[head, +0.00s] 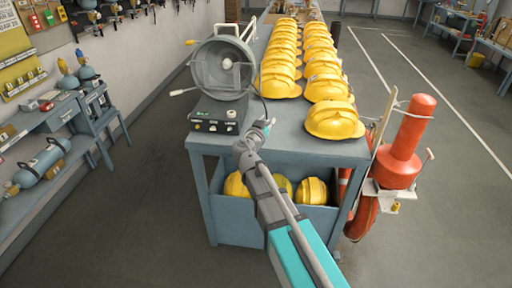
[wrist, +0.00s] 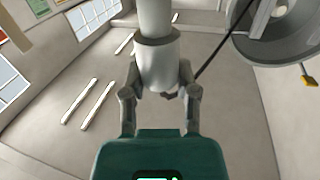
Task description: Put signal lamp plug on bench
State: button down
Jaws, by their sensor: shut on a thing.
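My gripper (head: 258,133) is at the front edge of the blue-grey bench (head: 285,146), to the right of the signal lamp (head: 222,70). In the wrist view my gripper (wrist: 158,88) is shut on the signal lamp plug (wrist: 158,62), a pale grey stepped cylinder gripped between both fingers. A thin black cable (wrist: 212,48) runs from beside the plug toward the lamp (wrist: 283,35). I cannot tell whether the plug touches the bench top.
Two rows of yellow helmets (head: 334,121) cover the bench to the right and back. More helmets (head: 312,191) lie on the shelf below. A red cylindrical device (head: 405,140) stands right of the bench. A small bare strip lies between lamp and front helmet.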

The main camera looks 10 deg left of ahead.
jog(key=w+a+f, duration=0.1)
jog(key=w+a+f+b, duration=0.1)
jog(key=w, duration=0.1)
jog(key=shift+a+f+b, duration=0.25)
jog(key=shift+b, duration=0.05)
jog(key=w+a+f+b, duration=0.1)
jog(key=w+f+b, duration=0.8)
jog(key=w, duration=0.4)
jog(key=shift+a, duration=0.15)
dwell(0.4)
jog(key=shift+w+f+b, duration=0.55)
jog(key=shift+f+b, duration=0.2)
jog(key=shift+s+f+b, duration=0.1)
jog(key=shift+f+b, duration=1.15)
jog(key=shift+f, duration=0.05)
jog(key=shift+f, duration=0.15)
